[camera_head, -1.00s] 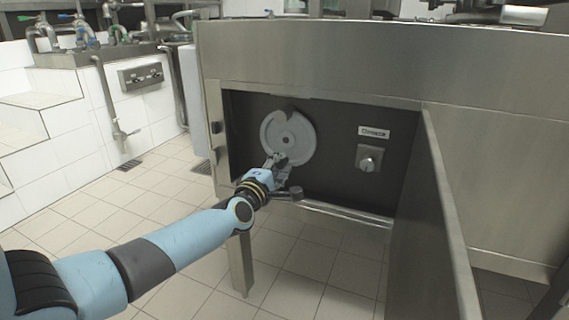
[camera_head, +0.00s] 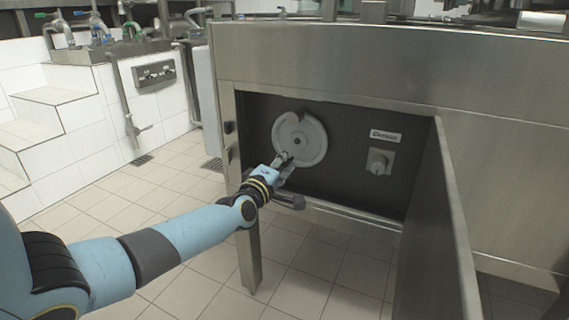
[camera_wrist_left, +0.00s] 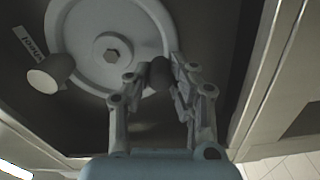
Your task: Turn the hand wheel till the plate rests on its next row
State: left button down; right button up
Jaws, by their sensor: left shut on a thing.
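In the left wrist view the wheel (camera_wrist_left: 85,45) shows a hub with a hex bolt. My left gripper (camera_head: 285,161) is at the wheel's lower left in the head view. In the left wrist view the gripper (camera_wrist_left: 153,76) is shut on the wheel's dark round handle (camera_wrist_left: 159,69). I cannot make out the plate. My right gripper is not in view.
A control knob (camera_head: 378,162) under a white label (camera_head: 385,136) sits right of the wheel. An open steel door (camera_head: 448,235) stands out at the right of the recess. A steel leg (camera_head: 248,258) is below my left arm. Tiled floor lies open at the left.

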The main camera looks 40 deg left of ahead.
pick_arm(q)
jog(key=shift+f, duration=0.1)
jog(key=c, duration=1.2)
grip_release()
jog(key=shift+o, duration=0.2)
jog(key=v, duration=1.2)
jog(key=shift+s, duration=0.1)
